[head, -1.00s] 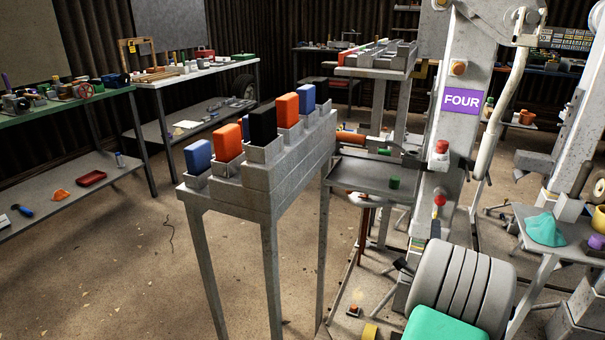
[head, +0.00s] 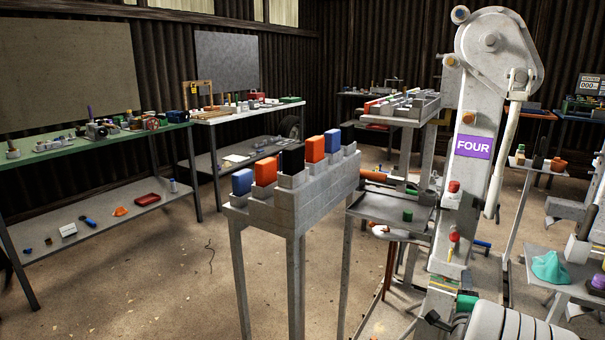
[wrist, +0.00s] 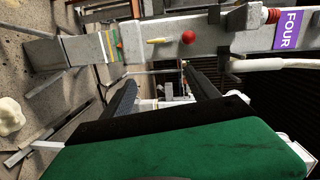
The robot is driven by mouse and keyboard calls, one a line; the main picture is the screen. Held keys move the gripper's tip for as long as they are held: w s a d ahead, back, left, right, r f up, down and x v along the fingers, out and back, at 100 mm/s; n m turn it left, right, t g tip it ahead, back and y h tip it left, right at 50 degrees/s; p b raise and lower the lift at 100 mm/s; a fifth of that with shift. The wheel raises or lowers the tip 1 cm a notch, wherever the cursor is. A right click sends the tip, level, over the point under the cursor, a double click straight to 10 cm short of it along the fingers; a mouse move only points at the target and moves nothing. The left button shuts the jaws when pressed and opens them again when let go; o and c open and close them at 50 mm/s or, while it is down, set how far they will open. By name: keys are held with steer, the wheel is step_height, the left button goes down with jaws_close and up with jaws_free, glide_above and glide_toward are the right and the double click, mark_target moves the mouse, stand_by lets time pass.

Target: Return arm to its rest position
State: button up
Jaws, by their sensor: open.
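My gripper (wrist: 162,90) shows in the wrist view as two dark fingers spread apart, with nothing between them. Its green body (wrist: 180,150) fills the bottom of that view. Beyond the fingers runs a grey metal leg with a purple FOUR label (wrist: 288,30), a red ball knob (wrist: 188,37) and a yellow pointed piece (wrist: 158,41). The same leg (head: 470,185) stands upright at the right in the head view. I cannot make out my fingers clearly in the head view.
A stepped grey stand (head: 300,205) holds blue, orange and black blocks in a row. A small tray table (head: 385,210) with a green piece (head: 407,215) stands between it and the leg. Cluttered benches line the left and back. Open floor (head: 150,280) lies at the left front.

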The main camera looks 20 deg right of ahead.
steer(key=w+a+r+n+g+y+p, duration=0.1)
steer(key=w+a+r+n+y+p, duration=0.25)
steer(key=a, duration=0.55)
steer(key=w+a+r+n+g+y+p, duration=0.1)
steer(key=a+r+n+y+p, duration=0.1)
steer(key=a+r+n+p, duration=0.55)
steer(key=w+a+r+n+g+y+p, duration=0.1)
steer(key=w+a+r+n+y+p, duration=0.25)
steer(key=a, duration=0.75)
steer(key=s+a+r+n+g+y+p, duration=0.1)
steer(key=s+a+r+n+g+p, duration=0.2)
steer(key=s+a, duration=0.6)
steer(key=s+a+r+n+g+y+p, duration=0.1)
steer(key=s+a+r+n+g+p, duration=0.2)
steer(key=s+a+r+n+p, duration=0.5)
steer(key=s+a+r+p, duration=0.1)
steer(key=s+r, duration=0.1)
steer(key=s, duration=0.2)
steer(key=shift+a, duration=0.3)
